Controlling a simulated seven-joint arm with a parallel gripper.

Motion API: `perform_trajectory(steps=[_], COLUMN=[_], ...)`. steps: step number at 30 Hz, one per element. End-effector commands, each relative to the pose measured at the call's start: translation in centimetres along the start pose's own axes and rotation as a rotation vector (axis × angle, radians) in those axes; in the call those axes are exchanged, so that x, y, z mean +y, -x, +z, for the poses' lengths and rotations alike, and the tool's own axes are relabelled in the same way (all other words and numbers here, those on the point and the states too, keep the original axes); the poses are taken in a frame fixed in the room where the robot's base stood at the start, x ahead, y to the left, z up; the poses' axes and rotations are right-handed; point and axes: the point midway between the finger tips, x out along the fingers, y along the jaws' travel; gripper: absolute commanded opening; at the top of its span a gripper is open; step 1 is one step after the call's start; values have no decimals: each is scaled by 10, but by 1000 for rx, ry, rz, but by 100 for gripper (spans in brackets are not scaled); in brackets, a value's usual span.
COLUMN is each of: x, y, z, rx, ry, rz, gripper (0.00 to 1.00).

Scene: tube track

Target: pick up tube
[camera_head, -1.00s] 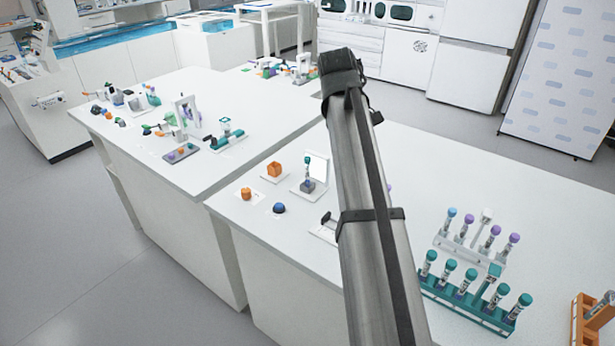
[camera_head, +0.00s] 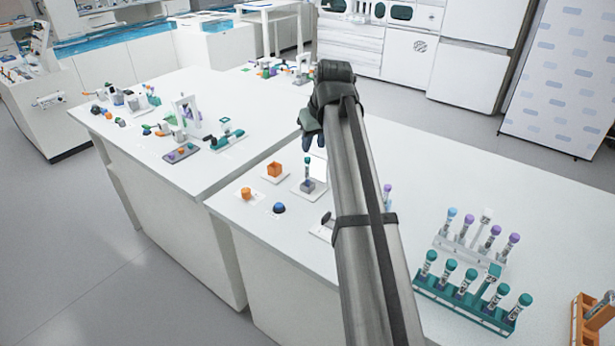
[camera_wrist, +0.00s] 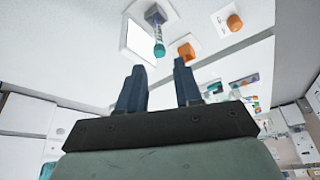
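A tube with a teal cap (camera_head: 307,164) stands upright in a small grey holder (camera_head: 308,186) on a white plate, beside a white panel. It also shows in the wrist view, where the tube (camera_wrist: 158,35) points cap-first toward the space between my fingers. My gripper (camera_head: 312,142) is just above the tube's cap in the head view. In the wrist view my gripper (camera_wrist: 158,75) has its two dark blue fingers apart with nothing between them. The tube looks apart from the fingers; the exact gap cannot be told.
An orange block (camera_head: 274,170), an orange piece (camera_head: 246,194) and a blue dome (camera_head: 279,208) stand nearby. A teal rack (camera_head: 455,303) and a white rack (camera_head: 463,250) hold other tubes at right. An orange rack (camera_head: 581,325) is at the far right.

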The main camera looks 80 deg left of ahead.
Motion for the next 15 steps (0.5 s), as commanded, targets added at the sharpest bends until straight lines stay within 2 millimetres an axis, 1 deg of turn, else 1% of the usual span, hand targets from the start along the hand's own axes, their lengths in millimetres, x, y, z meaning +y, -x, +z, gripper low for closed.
perform_trajectory(steps=[1,6,9,15], x=[0,0,0,0], y=[-11,-40,-50,-59], z=[0,0,0,-1], rx=[-2,-2,-1,0], ry=[0,1,1,2], rz=[0,0,0,1], gripper=[34,34,34,34])
